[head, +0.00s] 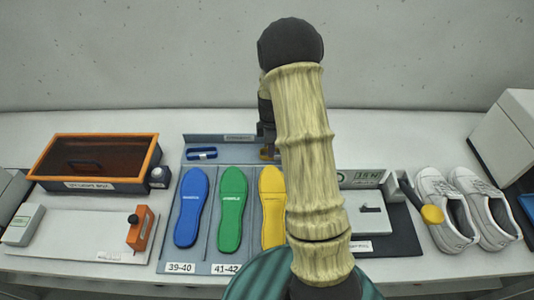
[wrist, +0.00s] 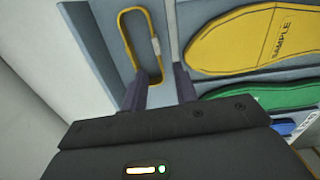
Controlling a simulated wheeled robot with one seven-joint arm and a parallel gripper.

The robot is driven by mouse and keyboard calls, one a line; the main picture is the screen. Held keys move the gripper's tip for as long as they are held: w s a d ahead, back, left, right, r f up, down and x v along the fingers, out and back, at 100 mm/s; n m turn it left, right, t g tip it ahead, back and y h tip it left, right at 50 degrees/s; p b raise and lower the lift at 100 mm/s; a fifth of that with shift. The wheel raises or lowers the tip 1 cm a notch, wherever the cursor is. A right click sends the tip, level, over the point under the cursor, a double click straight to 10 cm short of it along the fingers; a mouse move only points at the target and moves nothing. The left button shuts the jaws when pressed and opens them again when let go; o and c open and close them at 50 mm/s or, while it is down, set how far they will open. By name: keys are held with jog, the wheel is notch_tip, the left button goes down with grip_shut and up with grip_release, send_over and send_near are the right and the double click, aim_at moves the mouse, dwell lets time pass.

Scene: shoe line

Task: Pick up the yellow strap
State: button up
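The yellow strap (wrist: 127,38) is a narrow closed loop with a small pale piece on one side, lying in a grey-blue tray compartment. In the head view only a bit of the strap (head: 267,153) shows, just below my gripper (head: 267,130); my arm hides the rest. In the wrist view my gripper (wrist: 159,73) is open, its two dark fingers apart near the near end of the loop, which shows between them. I cannot tell whether the fingers touch the strap or tray.
Yellow (head: 271,190), green (head: 232,205) and blue (head: 190,205) insoles lie beside each other in the tray (head: 199,258). A blue strap (head: 202,153) lies above the blue insole. White shoes (head: 445,205) stand right, an orange-rimmed box (head: 150,160) left.

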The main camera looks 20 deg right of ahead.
notch_tip(320, 180, down, 4)
jog(key=shift+f+p, duration=0.1)
jog(key=shift+p, duration=0.35)
grip_shut()
